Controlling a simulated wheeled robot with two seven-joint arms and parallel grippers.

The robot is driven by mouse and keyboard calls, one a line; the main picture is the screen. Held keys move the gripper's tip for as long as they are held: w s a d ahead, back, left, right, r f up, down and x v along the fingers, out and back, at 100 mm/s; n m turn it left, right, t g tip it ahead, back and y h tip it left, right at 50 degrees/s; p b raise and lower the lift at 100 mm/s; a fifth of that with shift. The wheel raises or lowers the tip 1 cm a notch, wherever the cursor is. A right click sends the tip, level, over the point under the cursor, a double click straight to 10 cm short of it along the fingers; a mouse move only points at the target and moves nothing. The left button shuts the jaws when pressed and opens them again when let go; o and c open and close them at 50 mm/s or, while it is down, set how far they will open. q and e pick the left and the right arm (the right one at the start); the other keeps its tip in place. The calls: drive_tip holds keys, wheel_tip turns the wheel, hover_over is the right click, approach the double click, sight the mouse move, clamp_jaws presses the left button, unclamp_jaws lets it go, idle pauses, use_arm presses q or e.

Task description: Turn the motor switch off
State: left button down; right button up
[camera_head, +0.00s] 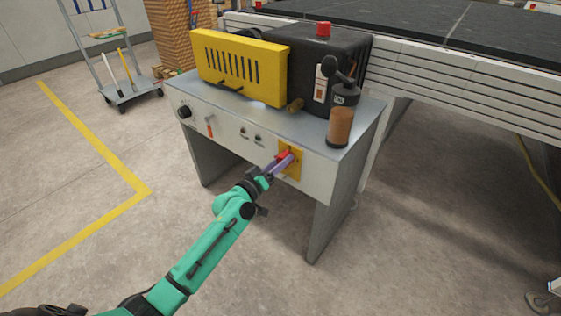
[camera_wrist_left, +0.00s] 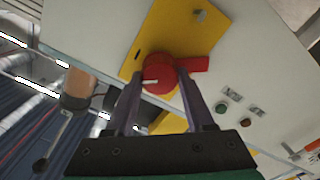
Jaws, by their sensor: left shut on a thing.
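The motor switch is a red rotary knob (camera_head: 283,155) on a yellow plate (camera_head: 293,165), on the front panel of the grey machine stand. In the left wrist view the red knob (camera_wrist_left: 160,75) sits on its yellow plate (camera_wrist_left: 185,30), with a red lever part reaching to the right. My left gripper (camera_head: 277,166) is at the knob, its two fingers (camera_wrist_left: 157,82) on either side of the red part. It is shut on the knob. The fingers hide part of the knob. My right gripper is not in view.
The stand's panel (camera_head: 215,128) also has a black dial (camera_head: 185,111) and small buttons (camera_head: 250,135). On top are a yellow guard (camera_head: 240,62), a black motor housing (camera_head: 305,50) with a red button (camera_head: 323,28), and a brown-and-black cylinder (camera_head: 340,125). The floor in front is clear.

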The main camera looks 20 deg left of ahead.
use_arm(q)
drive_tip(key=shift+f+n+p, duration=0.15)
drive_tip(key=shift+n, duration=2.45)
drive_tip(key=shift+f+n+p, duration=0.15)
drive_tip(key=shift+n, duration=2.45)
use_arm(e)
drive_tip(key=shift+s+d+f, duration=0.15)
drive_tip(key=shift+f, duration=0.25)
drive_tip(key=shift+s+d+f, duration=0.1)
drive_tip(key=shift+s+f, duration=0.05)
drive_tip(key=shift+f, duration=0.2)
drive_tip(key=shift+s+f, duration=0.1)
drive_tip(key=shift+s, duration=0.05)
use_arm(q)
drive_tip(key=shift+c, duration=1.3)
unclamp_jaws()
drive_tip(key=shift+a, duration=0.1)
drive_tip(key=shift+s, duration=0.1)
drive_tip(key=b+v, duration=0.2)
drive_tip(key=v, duration=1.2)
drive_tip(key=shift+s, duration=0.2)
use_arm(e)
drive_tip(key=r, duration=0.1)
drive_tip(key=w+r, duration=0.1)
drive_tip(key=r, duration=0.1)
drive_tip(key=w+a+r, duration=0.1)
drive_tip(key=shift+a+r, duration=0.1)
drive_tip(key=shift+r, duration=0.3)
